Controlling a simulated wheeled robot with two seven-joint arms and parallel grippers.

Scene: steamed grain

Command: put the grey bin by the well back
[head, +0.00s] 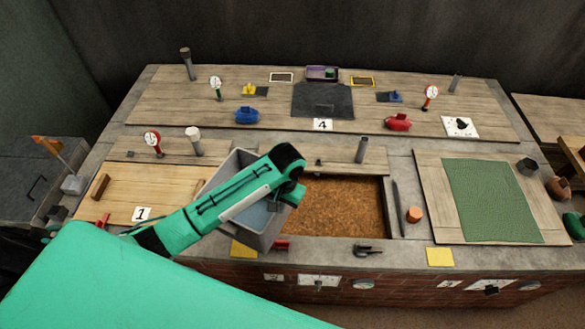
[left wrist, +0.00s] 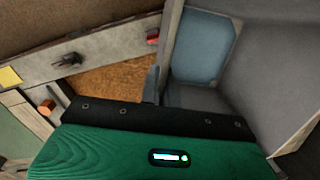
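The grey bin (head: 264,238) is at the left of the well in the head view, tilted, with its open side showing. Its inside has a bluish panel and looks empty. The bin also fills the right of the left wrist view (left wrist: 255,55). The well (head: 335,207) holds brown grain, and the bin and my arm cover its left end. My left gripper (head: 292,196) is at the bin's right wall and appears shut on it; one dark finger shows beside that wall in the left wrist view, the other is hidden. My right gripper is not in view.
An orange cylinder (head: 414,215) and a dark bar (head: 398,205) lie right of the well. A green mat (head: 490,200) covers the right board. A grey post (head: 361,150) and a white-topped post (head: 194,141) stand behind. A black fitting (head: 367,250) is on the front edge.

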